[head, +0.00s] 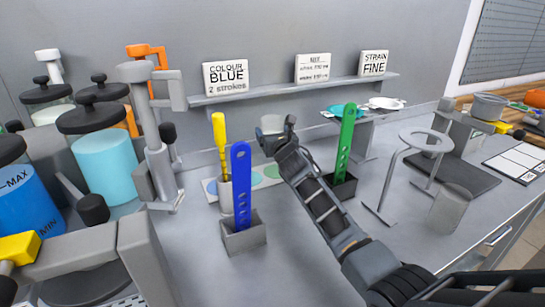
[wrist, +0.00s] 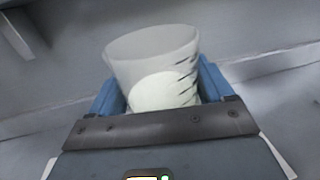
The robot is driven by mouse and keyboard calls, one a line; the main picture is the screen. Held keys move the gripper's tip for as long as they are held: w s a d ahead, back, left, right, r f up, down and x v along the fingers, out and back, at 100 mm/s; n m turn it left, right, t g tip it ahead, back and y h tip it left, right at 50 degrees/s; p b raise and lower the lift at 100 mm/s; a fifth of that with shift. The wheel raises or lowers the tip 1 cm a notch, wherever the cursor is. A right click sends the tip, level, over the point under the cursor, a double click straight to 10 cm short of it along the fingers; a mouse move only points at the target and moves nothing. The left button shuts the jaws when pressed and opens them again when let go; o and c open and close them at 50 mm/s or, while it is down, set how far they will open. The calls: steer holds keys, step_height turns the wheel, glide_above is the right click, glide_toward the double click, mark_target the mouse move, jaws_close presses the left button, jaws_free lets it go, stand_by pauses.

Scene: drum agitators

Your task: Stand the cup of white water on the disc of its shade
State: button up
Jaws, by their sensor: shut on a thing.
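My gripper (head: 276,138) is shut on the cup (head: 271,123), a pale grey, see-through cup. In the wrist view the cup (wrist: 152,70) stands between the blue fingers, slightly tilted in the picture, with whitish liquid (wrist: 165,92) in its lower part. In the head view the gripper holds it up behind the disc strip, in front of the back wall.
A yellow stirrer (head: 219,135) in a pale pot, a blue paddle (head: 241,180) in a grey holder and a green paddle (head: 345,140) in a dark holder stand close by. A ring stand (head: 427,142) is at right. A shelf (head: 290,90) with signs runs behind.

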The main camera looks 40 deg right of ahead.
steer(key=f, duration=0.2)
steer(key=f+b, duration=0.1)
steer(key=f, duration=0.1)
steer(key=shift+w+a+f+b, duration=0.1)
steer(key=shift+a+f+b, duration=0.1)
steer(key=shift+f+b, duration=0.15)
steer(key=shift+d+f, duration=0.15)
steer(key=shift+f, duration=0.4)
steer(key=shift+f, duration=0.1)
steer(key=o, duration=1.1)
steer(key=shift+s, duration=0.25)
steer(key=p+v, duration=0.4)
steer(key=v, duration=0.6)
steer(key=shift+s, duration=0.3)
steer(key=shift+s+a, duration=0.45)
